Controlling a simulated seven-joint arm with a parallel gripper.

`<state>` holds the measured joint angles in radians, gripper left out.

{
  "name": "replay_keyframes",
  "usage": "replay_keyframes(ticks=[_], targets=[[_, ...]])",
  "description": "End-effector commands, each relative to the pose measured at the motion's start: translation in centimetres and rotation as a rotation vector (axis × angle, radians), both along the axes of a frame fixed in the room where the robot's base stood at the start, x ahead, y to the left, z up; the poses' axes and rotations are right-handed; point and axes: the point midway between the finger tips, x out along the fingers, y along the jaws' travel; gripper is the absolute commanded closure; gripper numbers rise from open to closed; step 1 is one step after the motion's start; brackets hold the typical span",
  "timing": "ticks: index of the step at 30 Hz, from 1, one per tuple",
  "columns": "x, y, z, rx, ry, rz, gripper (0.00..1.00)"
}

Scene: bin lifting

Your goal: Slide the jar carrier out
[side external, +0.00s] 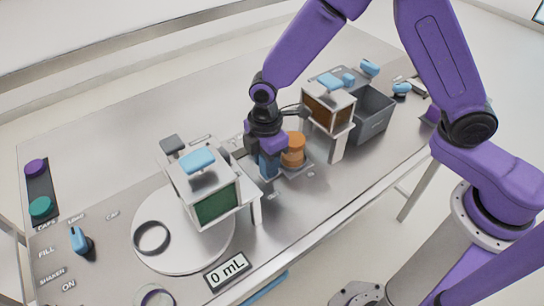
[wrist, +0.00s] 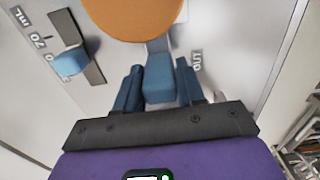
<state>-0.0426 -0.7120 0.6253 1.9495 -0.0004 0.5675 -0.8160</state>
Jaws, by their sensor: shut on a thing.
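The jar carrier is a small grey plate (side external: 290,172) on the table with a blue upright handle (wrist: 158,80). An orange-topped jar (side external: 293,148) stands on it, and the jar's round orange top (wrist: 135,15) also shows at the top of the wrist view. My gripper (side external: 267,160) points down beside the jar. Its two dark blue fingers are on either side of the handle, shut on it. The gripper hides part of the carrier and handle in the side external view.
An "OUT" label (wrist: 197,61) lies right of the handle. A blue slider knob (wrist: 70,62) sits on a dark track at left. A white-framed box with a green front (side external: 215,203) stands left; a brown-fronted box (side external: 328,108) and grey bin (side external: 372,118) stand behind right.

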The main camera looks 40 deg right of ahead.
Motion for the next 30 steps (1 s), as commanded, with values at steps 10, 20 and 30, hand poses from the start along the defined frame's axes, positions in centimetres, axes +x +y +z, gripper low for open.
replay_keyframes(ticks=[10, 20, 30], targets=[[0.0, 2.3, 0.0, 0.004, -0.003, 0.000, 1.00], [0.0, 2.2, 0.0, 0.003, -0.002, 0.000, 0.40], [0.1, 2.2, 2.6, 0.005, -0.005, 0.000, 0.40]])
